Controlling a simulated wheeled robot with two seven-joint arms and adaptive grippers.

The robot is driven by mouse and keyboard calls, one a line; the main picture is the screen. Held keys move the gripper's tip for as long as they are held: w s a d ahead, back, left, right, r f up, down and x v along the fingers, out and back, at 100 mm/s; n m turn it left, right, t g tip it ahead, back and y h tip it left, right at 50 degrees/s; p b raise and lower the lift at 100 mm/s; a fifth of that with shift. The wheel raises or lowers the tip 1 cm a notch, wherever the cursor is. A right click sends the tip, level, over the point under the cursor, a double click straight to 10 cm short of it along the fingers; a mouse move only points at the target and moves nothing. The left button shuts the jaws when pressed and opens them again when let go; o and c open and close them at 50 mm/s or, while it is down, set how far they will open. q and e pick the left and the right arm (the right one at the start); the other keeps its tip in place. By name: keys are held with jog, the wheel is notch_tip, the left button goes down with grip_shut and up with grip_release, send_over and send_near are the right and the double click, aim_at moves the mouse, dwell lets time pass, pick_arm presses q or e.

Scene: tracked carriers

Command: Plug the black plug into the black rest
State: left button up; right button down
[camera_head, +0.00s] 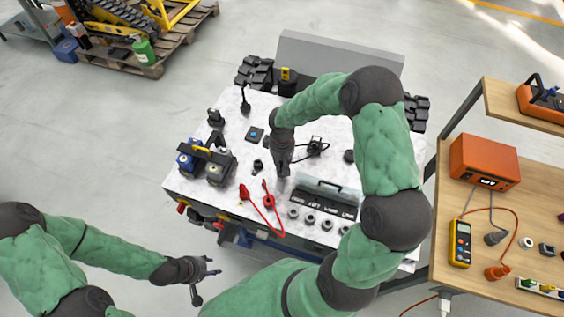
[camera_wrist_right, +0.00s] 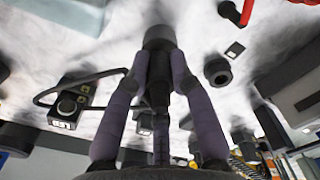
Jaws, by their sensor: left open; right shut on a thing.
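My right gripper (camera_head: 283,168) points down over the white worktop in the head view. In the right wrist view its purple-grey fingers (camera_wrist_right: 158,85) are shut around a dark, round-ended piece (camera_wrist_right: 158,38), which looks like the black plug; in the head view the fingers mostly hide it. A short black hollow cylinder (camera_head: 258,165) stands on the worktop just left of the right gripper; it may be the black rest, but I cannot tell for sure. A similar dark cylinder with an opening (camera_wrist_right: 217,70) shows in the right wrist view. My left gripper (camera_head: 205,272) is open and empty, off the worktop's front left.
The white worktop (camera_head: 225,135) also bears a battery-like block with a handle (camera_head: 205,160), red clamp leads (camera_head: 268,200), a black coiled cable (camera_head: 315,147) and a labelled row of round sockets (camera_head: 310,220). A wooden bench (camera_head: 445,190) with an orange box (camera_head: 485,160) stands right.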

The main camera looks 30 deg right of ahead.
jog(key=shift+f, duration=0.35)
jog(key=c, duration=1)
grip_release()
notch_tip(320, 180, up, 12)
